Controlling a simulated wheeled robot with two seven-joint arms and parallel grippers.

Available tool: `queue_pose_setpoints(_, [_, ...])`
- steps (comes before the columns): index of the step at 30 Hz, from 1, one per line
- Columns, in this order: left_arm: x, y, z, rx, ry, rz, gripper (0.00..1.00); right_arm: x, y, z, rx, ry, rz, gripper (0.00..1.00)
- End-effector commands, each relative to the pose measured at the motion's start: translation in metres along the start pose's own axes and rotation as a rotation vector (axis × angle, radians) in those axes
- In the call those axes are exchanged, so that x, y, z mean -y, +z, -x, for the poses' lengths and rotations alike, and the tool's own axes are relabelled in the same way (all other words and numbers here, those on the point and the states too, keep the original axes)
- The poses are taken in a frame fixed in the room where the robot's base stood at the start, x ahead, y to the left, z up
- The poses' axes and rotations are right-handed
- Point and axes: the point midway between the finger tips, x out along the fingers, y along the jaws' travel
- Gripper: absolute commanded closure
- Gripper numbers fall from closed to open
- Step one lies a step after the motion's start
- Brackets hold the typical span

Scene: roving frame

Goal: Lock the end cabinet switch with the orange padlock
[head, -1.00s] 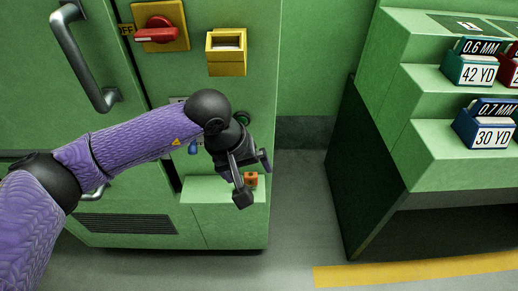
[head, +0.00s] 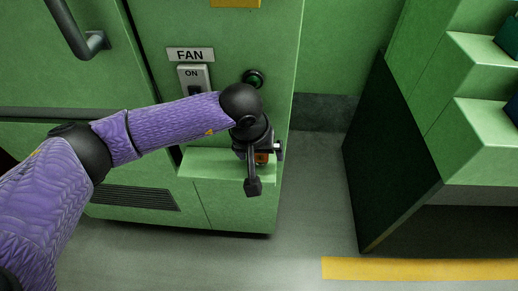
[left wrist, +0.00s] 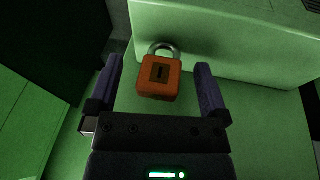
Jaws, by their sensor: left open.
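The orange padlock (left wrist: 160,78) shows in the left wrist view with its grey shackle toward the top and a dark keyhole plate on its face. It lies between the two fingers of my left gripper (left wrist: 158,88), which is open and apart from it on both sides. In the head view the padlock (head: 262,158) is mostly hidden behind my left gripper (head: 265,168), at the small green ledge (head: 205,164) of the end cabinet. The red switch is out of the head view now. My right gripper is not in view.
A FAN switch (head: 194,82) marked ON and a dark round button (head: 253,78) are above the ledge. A stepped green rack (head: 478,130) stands at the right. Bare grey floor (head: 318,195) lies between the cabinet and rack, with a yellow line (head: 420,268) in front.

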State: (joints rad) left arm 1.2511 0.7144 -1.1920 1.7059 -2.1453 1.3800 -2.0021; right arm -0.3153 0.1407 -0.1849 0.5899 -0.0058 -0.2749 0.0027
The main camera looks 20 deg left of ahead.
Motion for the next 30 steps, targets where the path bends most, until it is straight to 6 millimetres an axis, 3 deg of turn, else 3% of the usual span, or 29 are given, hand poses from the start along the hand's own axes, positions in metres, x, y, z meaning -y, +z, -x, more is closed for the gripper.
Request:
queue_pose_setpoints(2, [0.000,0.000,0.001,0.000,0.000,0.000,0.03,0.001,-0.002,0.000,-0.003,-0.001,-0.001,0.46])
queue_pose_setpoints(16, [0.000,0.000,0.001,0.000,0.000,0.000,1.00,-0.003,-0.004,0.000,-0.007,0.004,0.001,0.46])
queue_pose_setpoints(22, [-0.001,-0.001,0.004,-0.001,0.000,0.000,1.00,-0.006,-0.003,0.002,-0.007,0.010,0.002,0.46])
queue_pose_setpoints(30, [-0.004,-0.007,0.026,-0.004,0.001,0.000,1.00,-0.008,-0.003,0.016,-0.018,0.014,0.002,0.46])
